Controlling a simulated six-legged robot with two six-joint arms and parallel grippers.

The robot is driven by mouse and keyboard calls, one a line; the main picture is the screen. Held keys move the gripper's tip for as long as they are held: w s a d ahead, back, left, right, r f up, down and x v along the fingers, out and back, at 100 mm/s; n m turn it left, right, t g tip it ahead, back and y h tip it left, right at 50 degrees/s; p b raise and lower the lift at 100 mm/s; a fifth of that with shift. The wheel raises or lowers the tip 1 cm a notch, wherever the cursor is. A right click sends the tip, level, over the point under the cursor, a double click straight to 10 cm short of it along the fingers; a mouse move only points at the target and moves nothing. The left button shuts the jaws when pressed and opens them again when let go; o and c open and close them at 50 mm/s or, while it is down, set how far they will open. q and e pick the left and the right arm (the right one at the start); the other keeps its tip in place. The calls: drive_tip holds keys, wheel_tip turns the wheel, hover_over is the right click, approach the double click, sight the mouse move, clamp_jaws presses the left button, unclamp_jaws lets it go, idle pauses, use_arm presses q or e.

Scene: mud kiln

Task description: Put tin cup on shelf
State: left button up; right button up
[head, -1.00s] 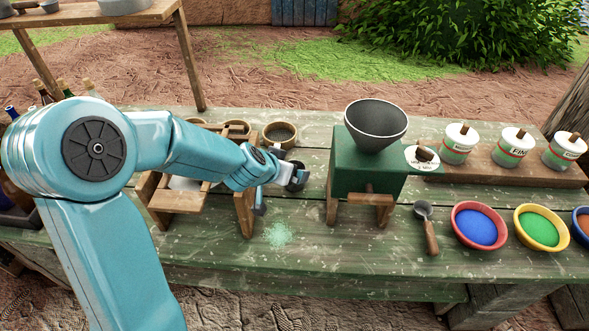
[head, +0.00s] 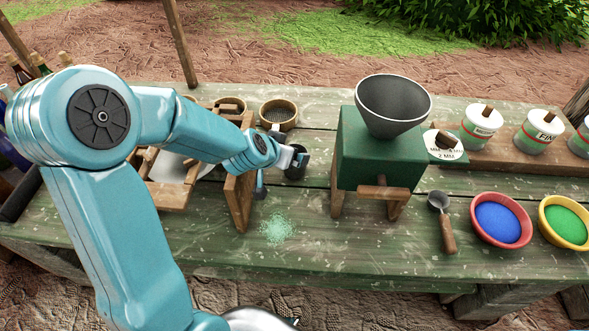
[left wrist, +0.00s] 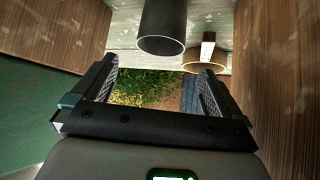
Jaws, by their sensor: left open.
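A dark grey tin cup (left wrist: 161,30) stands beyond my left gripper (left wrist: 153,68) in the left wrist view, where the picture is upside down. Its round rim faces the bottom of that picture. In the head view a dark cup (head: 295,167) shows just behind the fingers, partly hidden by my left gripper (head: 279,171). The fingers are open with nothing between them; the cup is ahead of them. I cannot clearly tell which surface is the shelf. My right gripper is not in view.
A green mill with a dark funnel (head: 381,140) stands close right of the gripper. A wooden frame (head: 238,185) stands close left. A round sieve (head: 278,115) lies behind. A scoop (head: 443,220) and colour bowls (head: 500,219) lie right. Green powder (head: 278,228) lies in front.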

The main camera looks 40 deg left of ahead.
use_arm(q)
drive_tip(key=x, duration=0.8)
drive_tip(key=shift+f+b, duration=0.4)
drive_tip(key=shift+f, duration=0.05)
drive_tip(key=shift+s+r, duration=0.15)
drive_tip(key=shift+s, duration=0.05)
drive_tip(key=shift+w, duration=0.15)
drive_tip(key=c, duration=1)
drive_tip(key=shift+c, duration=0.7)
